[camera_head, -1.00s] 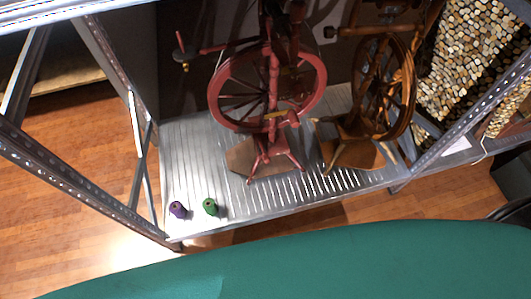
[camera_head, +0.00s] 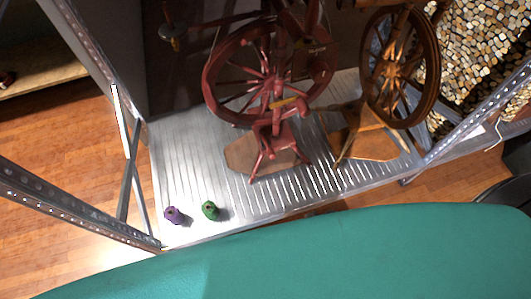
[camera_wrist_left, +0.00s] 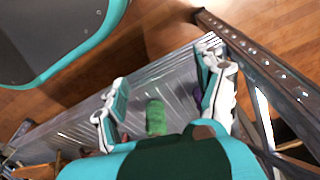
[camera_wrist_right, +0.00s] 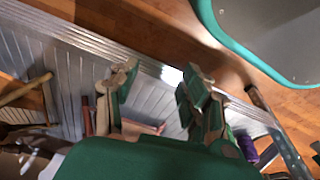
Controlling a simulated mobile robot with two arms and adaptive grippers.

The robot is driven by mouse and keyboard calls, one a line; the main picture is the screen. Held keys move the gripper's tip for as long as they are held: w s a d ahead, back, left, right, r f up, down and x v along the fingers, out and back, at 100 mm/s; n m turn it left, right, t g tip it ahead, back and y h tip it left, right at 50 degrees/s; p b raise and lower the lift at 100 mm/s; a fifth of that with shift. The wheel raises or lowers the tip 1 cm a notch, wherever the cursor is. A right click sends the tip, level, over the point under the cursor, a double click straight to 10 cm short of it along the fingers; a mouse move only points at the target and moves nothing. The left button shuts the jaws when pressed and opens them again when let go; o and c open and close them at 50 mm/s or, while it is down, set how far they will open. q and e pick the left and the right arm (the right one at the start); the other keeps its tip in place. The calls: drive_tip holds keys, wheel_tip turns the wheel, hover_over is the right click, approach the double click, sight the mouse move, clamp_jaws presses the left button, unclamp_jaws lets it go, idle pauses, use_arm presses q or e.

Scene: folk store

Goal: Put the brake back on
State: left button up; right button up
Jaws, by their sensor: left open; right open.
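A dark red spinning wheel (camera_head: 268,75) stands on a metal shelf (camera_head: 180,160) in the head view. A small yellowish piece (camera_head: 287,104) is on its frame; I cannot tell which part is the brake. A brown wooden spinning wheel (camera_head: 402,68) stands to its right. My left gripper (camera_wrist_left: 163,68) is open over the shelf, with a green spool (camera_wrist_left: 156,118) showing between its fingers and nothing gripped. My right gripper (camera_wrist_right: 158,72) is open and empty above the shelf, beside red legs (camera_wrist_right: 88,115). Neither gripper shows in the head view.
The green spool (camera_head: 210,210) and a purple spool (camera_head: 173,215) stand near the shelf's front left corner. Perforated metal posts (camera_head: 85,205) frame the shelf. A pebble-patterned panel (camera_head: 480,50) stands at the back right. Wood floor shows to the left.

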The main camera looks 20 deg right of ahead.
drive_tip(key=w+a+r+n+y+b, duration=0.1)
drive_tip(key=w+a+r+y+b, duration=0.2)
drive_tip(key=w+a+r+b, duration=0.95)
drive_tip(key=w+d+r+m+g+h+p, duration=0.1)
drive_tip(key=w+d+r+h+p, duration=0.15)
drive_tip(key=w+r, duration=0.4)
drive_tip(key=w+d+r+m+g+h+p, duration=0.1)
drive_tip(key=w+r+h, duration=0.2)
drive_tip(key=w+r, duration=0.4)
use_arm(q)
wheel_tip(320, 180, up, 14)
drive_tip(key=w+t+b, duration=0.1)
drive_tip(key=w+b, duration=0.1)
use_arm(e)
approach(270, 151)
drive_tip(key=b+x, duration=0.1)
drive_tip(key=x, duration=0.4)
drive_tip(key=shift+d, duration=0.1)
drive_tip(key=b+x, duration=0.1)
drive_tip(key=x, duration=0.2)
drive_tip(key=shift+f, duration=0.1)
drive_tip(key=shift+b+x, duration=0.4)
drive_tip(key=shift+x, duration=0.4)
drive_tip(key=shift+f, duration=0.25)
use_arm(q)
drive_tip(key=w+d+t+h, duration=0.1)
drive_tip(key=w+d+t, duration=0.1)
drive_tip(key=w+t, duration=0.2)
drive_tip(key=shift+w+r, duration=0.35)
drive_tip(key=shift+w, duration=0.85)
